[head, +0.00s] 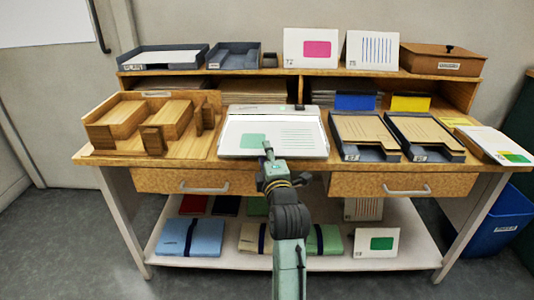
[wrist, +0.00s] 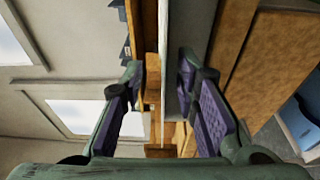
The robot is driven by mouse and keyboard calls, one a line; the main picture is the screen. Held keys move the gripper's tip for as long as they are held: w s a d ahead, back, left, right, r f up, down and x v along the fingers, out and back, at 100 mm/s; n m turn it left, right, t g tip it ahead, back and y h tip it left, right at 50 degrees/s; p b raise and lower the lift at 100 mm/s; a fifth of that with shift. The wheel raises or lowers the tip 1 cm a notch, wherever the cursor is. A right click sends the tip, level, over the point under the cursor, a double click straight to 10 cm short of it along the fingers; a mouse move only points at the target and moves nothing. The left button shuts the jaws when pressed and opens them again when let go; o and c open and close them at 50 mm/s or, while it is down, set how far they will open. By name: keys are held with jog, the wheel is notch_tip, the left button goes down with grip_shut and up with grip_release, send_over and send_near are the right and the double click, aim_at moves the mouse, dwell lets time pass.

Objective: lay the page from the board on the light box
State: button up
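The page (head: 300,137), white with a green rectangle and green lines, appears over the light box (head: 275,110) at the middle of the table. I cannot tell whether it touches the box all over. My gripper (head: 268,149) is at the page's front edge, near its middle. In the wrist view my gripper (wrist: 160,85) has its fingers well apart. A thin pale edge runs between them, seen edge-on, without either finger visibly pressing on it. I cannot tell whether that edge is the page or the light box. Which thing is the board is unclear.
Wooden trays (head: 139,118) stand left of the light box. Two dark trays with brown sheets (head: 362,130) stand close on its right. Upright cards (head: 311,49) stand on the back shelf. A blue bin (head: 503,222) is on the floor at right. Drawer handles (head: 408,191) stick out in front.

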jog(key=v, duration=1.1)
jog(key=shift+c, duration=0.4)
